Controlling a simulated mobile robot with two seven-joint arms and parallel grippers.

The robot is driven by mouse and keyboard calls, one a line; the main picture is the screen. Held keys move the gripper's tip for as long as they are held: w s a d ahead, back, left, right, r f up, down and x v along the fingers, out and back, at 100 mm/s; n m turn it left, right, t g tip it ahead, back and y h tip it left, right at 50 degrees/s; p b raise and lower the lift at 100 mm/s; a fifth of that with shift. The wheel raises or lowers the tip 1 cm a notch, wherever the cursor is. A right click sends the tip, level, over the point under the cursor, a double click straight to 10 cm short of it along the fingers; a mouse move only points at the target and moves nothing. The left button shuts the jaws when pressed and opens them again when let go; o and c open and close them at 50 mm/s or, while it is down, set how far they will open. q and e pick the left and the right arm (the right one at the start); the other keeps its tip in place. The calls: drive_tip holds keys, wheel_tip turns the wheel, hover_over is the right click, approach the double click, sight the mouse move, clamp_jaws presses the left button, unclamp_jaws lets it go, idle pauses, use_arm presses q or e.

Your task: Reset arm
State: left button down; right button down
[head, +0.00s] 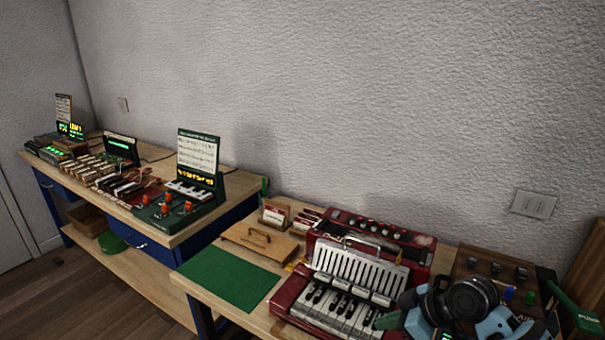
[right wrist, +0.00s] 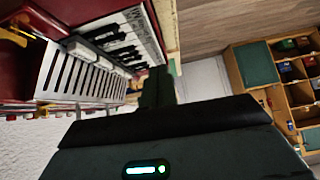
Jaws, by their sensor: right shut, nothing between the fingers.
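My right arm comes in at the lower right of the head view. My right gripper (head: 390,320) is shut and empty, at the right side of the red accordion's keyboard (head: 335,308). In the right wrist view my shut fingers (right wrist: 157,88) point up the picture, beside the black and white keys (right wrist: 125,45). I cannot tell whether they touch the instrument. My left gripper is not in view.
A green mat (head: 230,277) and a wooden board with a handle (head: 258,242) lie left of the accordion. A control box with knobs (head: 497,270) stands at the right. A second bench (head: 230,190) holds small keyboards. The wall is close behind.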

drive_tip(key=s+a+f+m+g+h, duration=0.1)
drive_tip(key=s+f+m, duration=0.1)
drive_tip(key=s+f, duration=0.5)
drive_tip(key=s+a+f+m+h, duration=0.15)
drive_tip(key=s+f, duration=0.25)
drive_tip(key=s, duration=0.6)
drive_tip(key=s+d+m+g+h, duration=0.1)
drive_tip(key=s+d+m+h, duration=0.15)
drive_tip(key=s, duration=0.55)
drive_tip(key=s+d+m+g+h, duration=0.1)
drive_tip(key=s+d+m+h, duration=0.15)
drive_tip(key=s, duration=0.55)
drive_tip(key=w+a+f+t+y, duration=0.2)
drive_tip(key=w+a+f+t, duration=0.1)
drive_tip(key=w+f+t, duration=0.3)
wheel_tip(320, 180, down, 5)
drive_tip(key=shift+r+t, duration=0.1)
drive_tip(key=shift+t, duration=0.9)
